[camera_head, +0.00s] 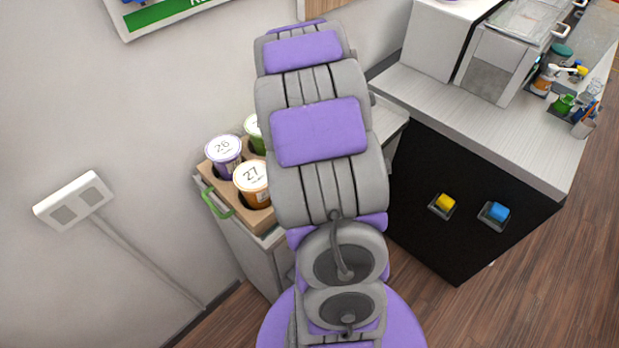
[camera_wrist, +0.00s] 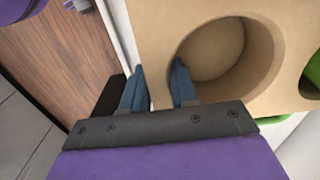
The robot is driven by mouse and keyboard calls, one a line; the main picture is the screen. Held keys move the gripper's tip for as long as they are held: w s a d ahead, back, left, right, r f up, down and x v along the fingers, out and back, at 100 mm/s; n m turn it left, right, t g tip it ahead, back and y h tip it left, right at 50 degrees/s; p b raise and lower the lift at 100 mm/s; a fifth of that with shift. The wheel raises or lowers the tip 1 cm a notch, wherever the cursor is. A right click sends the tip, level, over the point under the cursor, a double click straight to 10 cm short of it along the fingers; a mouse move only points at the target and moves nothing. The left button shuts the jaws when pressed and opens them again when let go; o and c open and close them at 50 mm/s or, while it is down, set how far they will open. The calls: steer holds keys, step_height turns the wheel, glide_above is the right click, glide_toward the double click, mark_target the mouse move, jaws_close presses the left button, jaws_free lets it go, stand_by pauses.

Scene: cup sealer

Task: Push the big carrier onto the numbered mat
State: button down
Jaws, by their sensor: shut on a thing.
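The big carrier (camera_head: 225,190) is a tan cup holder on a narrow grey-white counter by the wall. It holds a purple cup marked 26 (camera_head: 223,153), an orange cup marked 27 (camera_head: 254,182) and a partly hidden green cup (camera_head: 254,131). A green handle (camera_head: 216,204) is on its left side. In the wrist view, the carrier (camera_wrist: 280,18) shows an empty round hole. My gripper (camera_wrist: 160,76) is shut on the carrier's wall beside that hole, one blue finger inside and one outside. In the head view my arm hides the gripper and the carrier's right part. I see no numbered mat.
A black-fronted counter (camera_head: 470,190) with a yellow button (camera_head: 444,204) and a blue button (camera_head: 497,212) stands at right. A machine (camera_head: 497,62) and small bottles stand on it. The wall is close behind the carrier. Wooden floor (camera_head: 500,310) is clear at lower right.

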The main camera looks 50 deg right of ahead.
steer(key=shift+a, duration=0.2)
steer(key=c, duration=1.2)
jaws_free()
steer(key=shift+a, duration=0.1)
steer(key=o, duration=0.4)
steer(key=shift+a+r, duration=0.1)
steer(key=shift+a, duration=0.35)
steer(key=shift+d, duration=0.35)
steer(key=shift+d+r, duration=0.25)
steer(key=r+p, duration=0.1)
steer(key=r, duration=0.4)
steer(key=a+r, duration=0.1)
steer(key=r, duration=0.5)
steer(key=r+p, duration=0.1)
steer(key=r, duration=0.4)
steer(key=shift+a+r+p, duration=0.15)
steer(key=shift+r+p, duration=0.2)
steer(key=shift+r, duration=0.05)
steer(key=shift+w, duration=0.1)
